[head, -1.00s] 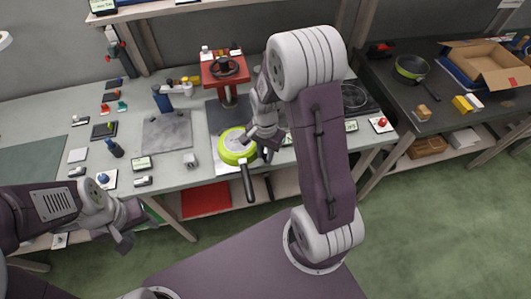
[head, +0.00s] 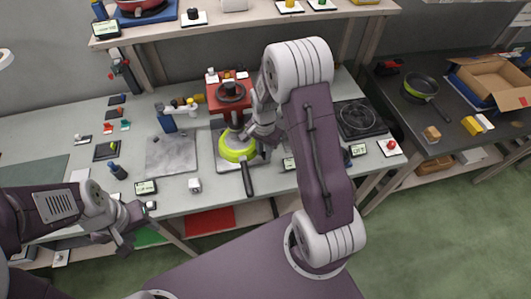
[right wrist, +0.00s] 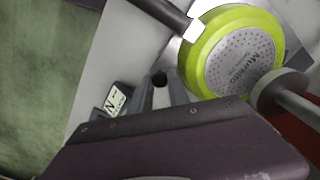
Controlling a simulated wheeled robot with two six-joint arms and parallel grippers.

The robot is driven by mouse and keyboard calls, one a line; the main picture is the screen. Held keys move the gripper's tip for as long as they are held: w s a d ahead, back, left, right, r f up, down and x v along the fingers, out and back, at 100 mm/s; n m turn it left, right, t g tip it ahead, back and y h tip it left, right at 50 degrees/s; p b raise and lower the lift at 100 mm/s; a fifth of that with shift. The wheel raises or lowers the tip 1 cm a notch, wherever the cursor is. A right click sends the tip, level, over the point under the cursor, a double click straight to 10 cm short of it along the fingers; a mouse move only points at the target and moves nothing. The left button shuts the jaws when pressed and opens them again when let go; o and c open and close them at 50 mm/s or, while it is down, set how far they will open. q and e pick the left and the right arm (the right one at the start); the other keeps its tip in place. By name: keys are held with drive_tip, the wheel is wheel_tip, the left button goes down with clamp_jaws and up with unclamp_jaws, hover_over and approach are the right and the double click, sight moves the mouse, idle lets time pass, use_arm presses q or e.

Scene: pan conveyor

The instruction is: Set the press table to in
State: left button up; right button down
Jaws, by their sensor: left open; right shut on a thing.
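The red press (head: 229,97) with its black handwheel stands on the bench. Its pale table (head: 222,168) lies at the front, mostly covered by a lime-green pan (head: 238,148) turned bottom up, its dark handle pointing to the front. My right gripper (head: 262,147) is beside the pan's right side. In the right wrist view its fingers (right wrist: 161,92) are closed around a small dark knob (right wrist: 159,78). A small display (right wrist: 115,98) beside it shows an N; the rest is hard to read. My left gripper (head: 132,222) is open and empty at the bench's front left.
A round black hotplate (head: 358,119) is right of my right arm. A second pan (head: 420,88) and an open cardboard box (head: 492,84) are on the dark table at right.

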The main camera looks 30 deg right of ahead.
drive_tip(key=shift+w+f, duration=0.15)
drive_tip(key=shift+s, duration=0.35)
drive_tip(key=c, duration=1.4)
unclamp_jaws()
drive_tip(key=shift+c, duration=0.2)
drive_tip(key=shift+o, duration=0.9)
drive_tip(key=shift+w, duration=0.2)
wheel_tip(320, 180, up, 9)
drive_tip(key=shift+p, duration=0.3)
